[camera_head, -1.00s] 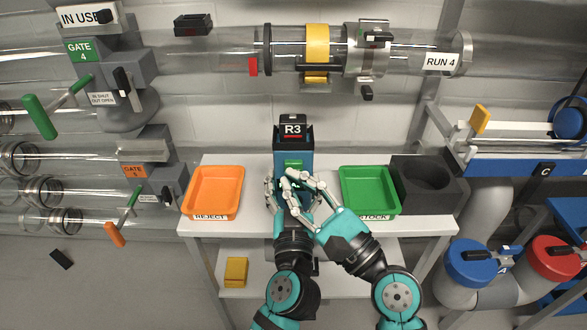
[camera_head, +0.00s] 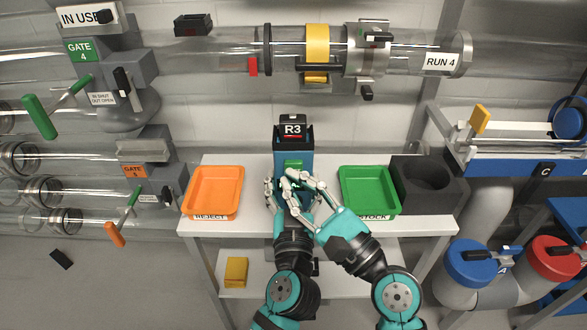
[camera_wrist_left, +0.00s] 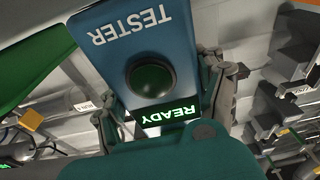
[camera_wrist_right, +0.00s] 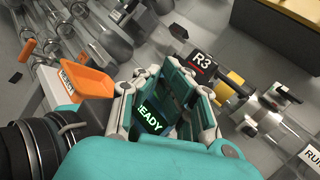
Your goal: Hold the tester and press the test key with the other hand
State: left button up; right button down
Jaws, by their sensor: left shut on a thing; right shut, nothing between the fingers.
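The tester (camera_head: 307,163) is a blue block on the white table, with a green patch (camera_head: 293,163) on its face. In the left wrist view its TESTER label (camera_wrist_left: 130,28), round dark-green key (camera_wrist_left: 150,78) and lit READY display (camera_wrist_left: 168,115) show. My left gripper (camera_head: 284,196) is shut on the tester, with fingers along both its sides. My right gripper (camera_head: 300,185) is shut and empty, crossing in front of the tester just below the green patch. I cannot tell whether it touches the key. The READY display also shows in the right wrist view (camera_wrist_right: 150,115).
A black piece labelled R3 (camera_head: 293,130) stands at the tester's top. An orange reject tray (camera_head: 190,200) is left and a green stock tray (camera_head: 372,207) right. A dark block with a round hole (camera_head: 450,195) is farther right. Clear tubes run above the table.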

pick_arm(q)
jog(key=shift+r, duration=0.1)
pick_arm(e)
jog(key=shift+w, duration=0.1)
jog(key=shift+w, duration=0.3)
jog(key=shift+w, duration=0.45)
dwell(0.8)
jog(key=shift+s, duration=0.9)
jog(key=s, duration=0.5)
dwell(0.3)
dwell(0.5)
